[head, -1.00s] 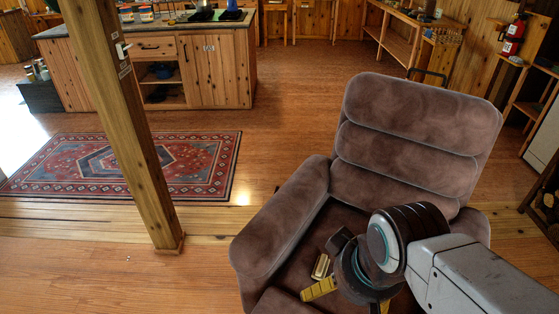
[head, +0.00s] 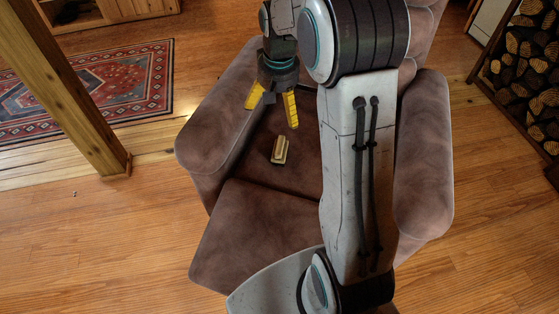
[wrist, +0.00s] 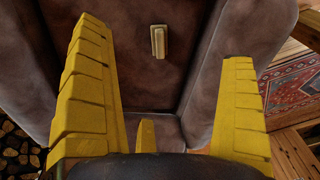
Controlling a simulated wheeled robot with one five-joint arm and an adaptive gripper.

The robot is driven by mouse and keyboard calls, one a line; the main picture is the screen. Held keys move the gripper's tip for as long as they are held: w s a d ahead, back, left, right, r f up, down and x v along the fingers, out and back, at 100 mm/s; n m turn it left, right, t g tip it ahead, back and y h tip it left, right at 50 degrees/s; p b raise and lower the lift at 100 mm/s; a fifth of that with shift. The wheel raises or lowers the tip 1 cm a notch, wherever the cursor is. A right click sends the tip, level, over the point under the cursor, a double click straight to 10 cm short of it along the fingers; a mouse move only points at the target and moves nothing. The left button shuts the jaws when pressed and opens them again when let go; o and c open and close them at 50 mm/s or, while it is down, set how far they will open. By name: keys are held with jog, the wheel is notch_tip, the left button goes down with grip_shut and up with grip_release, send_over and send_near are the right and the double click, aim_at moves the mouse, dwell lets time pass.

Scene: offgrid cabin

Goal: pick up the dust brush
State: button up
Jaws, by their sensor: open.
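The dust brush (head: 280,150) is a small tan block-shaped piece lying on the seat of a brown recliner armchair (head: 240,235). It also shows in the wrist view (wrist: 158,42), near the top middle, lying on the brown upholstery. My gripper (head: 272,108) has yellow fingers spread apart and holds nothing. In the head view it hangs over the seat, beyond the brush and slightly to its left. In the wrist view the gap between the fingers (wrist: 165,95) is empty, and the brush appears beyond it, apart from the fingers.
The chair's padded armrests (head: 218,110) rise on both sides of the seat, and its backrest stands behind my arm. A wooden post (head: 65,90) and a patterned rug (head: 120,90) are at left. A firewood rack (head: 525,75) stands at right.

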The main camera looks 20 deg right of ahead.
jog(key=m+b, duration=0.2)
jog(key=b, duration=0.3)
send_near(283, 151)
jog(key=shift+m+g, duration=0.3)
jog(key=shift+g, duration=0.3)
jog(key=f+b, duration=0.1)
jog(key=w+f+b, duration=0.1)
jog(key=f, duration=0.1)
jog(key=w+f+b, duration=0.1)
jog(key=f, duration=0.1)
jog(key=shift+w+d, duration=0.25)
jog(key=shift+d, duration=0.15)
jog(key=shift+s+f+b, duration=0.15)
jog(key=shift+f+b, duration=1.4)
jog(key=shift+f, duration=1.85)
jog(key=shift+c, duration=0.3)
jog(key=c, duration=1.2)
jog(key=shift+c, duration=0.4)
jog(key=shift+r, duration=0.15)
